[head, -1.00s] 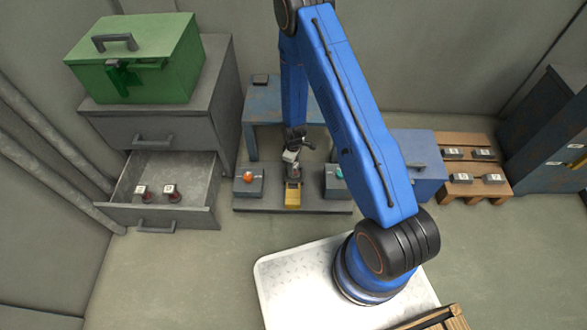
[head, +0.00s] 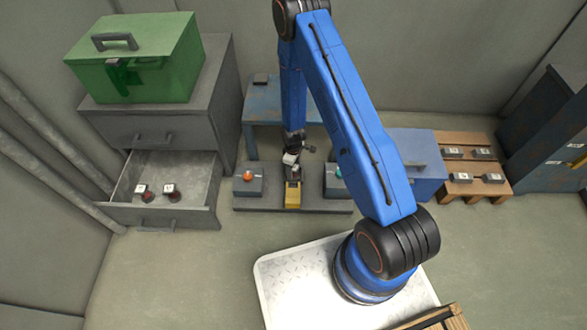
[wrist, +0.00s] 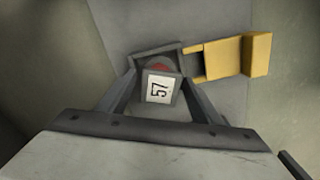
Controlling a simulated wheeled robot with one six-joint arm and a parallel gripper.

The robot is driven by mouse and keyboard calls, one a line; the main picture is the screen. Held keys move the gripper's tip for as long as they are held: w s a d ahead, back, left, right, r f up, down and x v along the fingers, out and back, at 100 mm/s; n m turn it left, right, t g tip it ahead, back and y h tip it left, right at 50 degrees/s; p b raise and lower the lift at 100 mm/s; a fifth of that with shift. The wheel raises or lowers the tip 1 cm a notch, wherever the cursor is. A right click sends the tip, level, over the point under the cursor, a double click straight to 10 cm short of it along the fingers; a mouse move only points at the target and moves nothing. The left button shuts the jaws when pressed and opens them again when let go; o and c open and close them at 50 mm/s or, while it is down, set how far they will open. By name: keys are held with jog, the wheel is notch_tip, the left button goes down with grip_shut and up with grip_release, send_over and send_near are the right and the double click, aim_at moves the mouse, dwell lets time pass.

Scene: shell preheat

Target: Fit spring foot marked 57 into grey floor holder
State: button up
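The spring foot marked 57 (wrist: 158,89) has a white label and a red part behind it in the wrist view. My gripper (wrist: 160,84) has its two fingers against the sides of the foot's labelled block. The foot is at the grey floor holder (wrist: 146,51), with its red part showing inside the square rim. How deep it sits is hidden. A yellow piece (wrist: 245,54) lies beside the holder. In the head view my gripper (head: 292,156) points down over the holder, behind the yellow piece (head: 292,195).
Grey boxes with an orange knob (head: 248,176) and a teal knob (head: 339,172) flank the holder on the dark base plate (head: 265,203). Two similar labelled feet (head: 169,190) lie in the open drawer (head: 205,217). A blue table (head: 262,104) stands behind.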

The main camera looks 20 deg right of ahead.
notch_tip(320, 180, up, 30)
jog(key=d+m+t, duration=0.1)
jog(key=d+m, duration=0.1)
jog(key=s+d+r+m+t, duration=0.1)
jog(key=s+r, duration=0.3)
jog(key=r, duration=0.5)
jog(key=s+d+r+m, duration=0.1)
jog(key=s+r+m, duration=0.15)
jog(key=r, duration=0.65)
jog(key=s+d+r+m+t, duration=0.1)
jog(key=s+r, duration=0.4)
jog(key=s, duration=0.4)
jog(key=s+d+r+m+t, duration=0.1)
jog(key=s+r+m, duration=0.1)
jog(key=s+r, duration=0.4)
jog(key=s+d+r+m, duration=0.1)
jog(key=s+r, duration=0.4)
jog(key=s, duration=0.7)
jog(key=shift+r+t, duration=0.3)
jog(key=shift+t, duration=0.1)
jog(key=shift+m, duration=0.25)
